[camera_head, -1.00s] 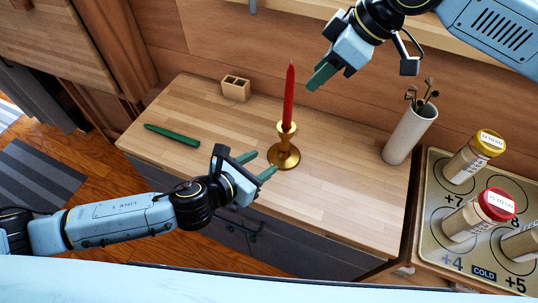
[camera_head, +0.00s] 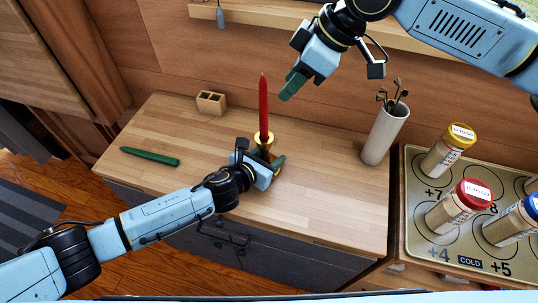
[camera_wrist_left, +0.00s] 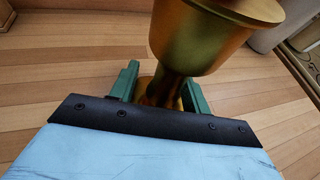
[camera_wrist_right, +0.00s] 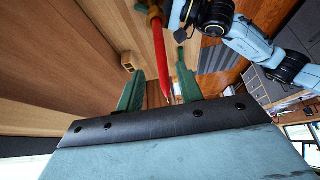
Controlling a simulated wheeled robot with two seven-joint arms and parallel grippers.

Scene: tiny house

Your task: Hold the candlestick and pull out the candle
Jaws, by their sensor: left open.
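The red candle (camera_head: 263,108) stands upright in the brass candlestick (camera_head: 263,139) on the wooden counter. My left gripper (camera_head: 270,162) is low at the candlestick. In the left wrist view its open fingers (camera_wrist_left: 160,85) lie on either side of the stem of the candlestick (camera_wrist_left: 205,38), below the cup. The candlestick's base is mostly hidden. My right gripper (camera_head: 291,86) hangs above and right of the candle, apart from it. In the right wrist view its fingers (camera_wrist_right: 162,85) are spread and empty, with the candle (camera_wrist_right: 160,50) beyond them, its tip pointing toward the gripper.
A dark green stick-like object (camera_head: 150,156) lies at the counter's left. A small wooden box (camera_head: 211,102) stands at the back. A white vase (camera_head: 384,137) stands at the right, beside a tray (camera_head: 418,205) with several jars. The counter's front right is clear.

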